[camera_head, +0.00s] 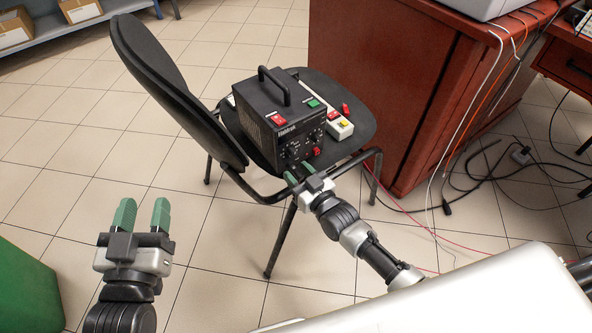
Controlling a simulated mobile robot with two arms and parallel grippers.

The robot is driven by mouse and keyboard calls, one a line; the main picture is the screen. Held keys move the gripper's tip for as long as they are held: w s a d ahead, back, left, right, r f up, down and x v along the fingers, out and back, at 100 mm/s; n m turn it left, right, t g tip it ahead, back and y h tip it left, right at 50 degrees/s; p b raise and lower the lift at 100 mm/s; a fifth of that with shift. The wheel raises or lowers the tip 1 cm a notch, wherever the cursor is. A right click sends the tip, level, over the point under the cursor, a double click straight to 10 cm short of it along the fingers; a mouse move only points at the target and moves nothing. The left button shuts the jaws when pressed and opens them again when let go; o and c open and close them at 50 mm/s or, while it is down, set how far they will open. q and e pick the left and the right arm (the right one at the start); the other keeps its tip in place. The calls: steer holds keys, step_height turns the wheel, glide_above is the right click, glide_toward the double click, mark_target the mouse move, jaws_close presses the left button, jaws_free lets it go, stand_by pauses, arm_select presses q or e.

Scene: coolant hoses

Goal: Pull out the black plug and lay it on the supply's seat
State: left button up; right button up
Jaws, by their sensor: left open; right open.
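The black supply (273,142) stands on the seat (352,96) of a black chair, with a handle on top and knobs on its front. A red plug or terminal (317,151) shows low on its front. I cannot make out the black plug; the front's lower part by my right gripper is dark and partly covered. My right gripper (298,173) is open, its green fingertips close to the supply's lower front edge; I cannot tell whether they touch anything. My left gripper (143,207) is open and empty over the floor, left of the chair.
A red-brown cabinet (380,85) stands behind. Cables hang and lie on the floor at right.

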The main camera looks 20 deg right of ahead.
stand_by(0.7)
arm_select(q)
steer(key=shift+a+f+g, duration=0.1)
steer(key=shift+f+g, duration=0.3)
steer(key=shift+f, duration=0.15)
arm_select(e)
jaws_close()
steer(key=shift+s, duration=0.15)
